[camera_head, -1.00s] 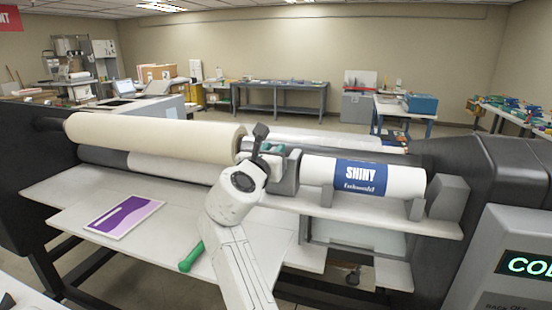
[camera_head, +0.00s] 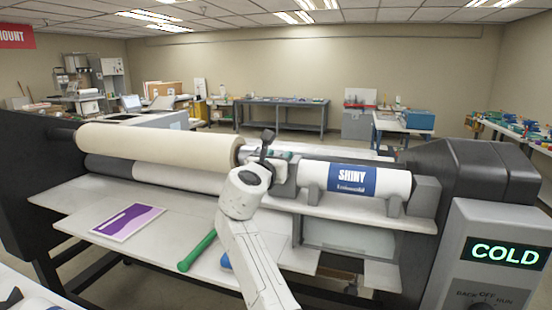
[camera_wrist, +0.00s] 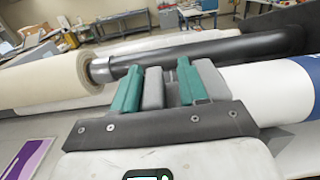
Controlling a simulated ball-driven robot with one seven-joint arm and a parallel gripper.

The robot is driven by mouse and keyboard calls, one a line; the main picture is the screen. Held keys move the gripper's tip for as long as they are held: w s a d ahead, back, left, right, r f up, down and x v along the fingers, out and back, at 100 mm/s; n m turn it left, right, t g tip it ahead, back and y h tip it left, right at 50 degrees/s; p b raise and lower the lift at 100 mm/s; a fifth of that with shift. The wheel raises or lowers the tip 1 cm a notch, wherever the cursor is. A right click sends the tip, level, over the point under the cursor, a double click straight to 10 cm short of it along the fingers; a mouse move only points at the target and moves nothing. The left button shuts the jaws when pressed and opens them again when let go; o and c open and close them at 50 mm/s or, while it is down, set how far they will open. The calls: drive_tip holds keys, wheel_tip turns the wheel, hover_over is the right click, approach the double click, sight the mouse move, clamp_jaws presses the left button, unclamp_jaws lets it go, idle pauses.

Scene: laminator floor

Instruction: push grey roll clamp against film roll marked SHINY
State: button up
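The film roll marked SHINY (camera_head: 392,183) is white with a blue label and lies on a ledge at the right in the head view. Its white end and the label's edge show in the wrist view (camera_wrist: 262,92). The grey roll clamp (camera_head: 289,172) stands at the roll's left end; a small gap between them cannot be ruled out. My gripper (camera_head: 275,150) is just left of the clamp, partly hidden by my wrist. In the wrist view, green fingers (camera_wrist: 165,88) stand apart with grey pieces between them. Whether these are pads or part of the clamp is unclear.
A cream roll (camera_head: 165,147) lies to the left, above a darker roller. A grey end block (camera_head: 425,196) stands at the SHINY roll's right end. A purple print (camera_head: 128,222) lies on the front table. A control box reading COLD (camera_head: 505,252) stands at the right.

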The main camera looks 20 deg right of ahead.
drive_tip(key=shift+o, duration=0.2)
drive_tip(key=shift+a, duration=0.1)
drive_tip(key=shift+s+a, duration=0.1)
drive_tip(key=shift+a, duration=0.05)
drive_tip(key=b+v, duration=0.2)
drive_tip(key=v, duration=0.8)
drive_tip(key=shift+s, duration=0.15)
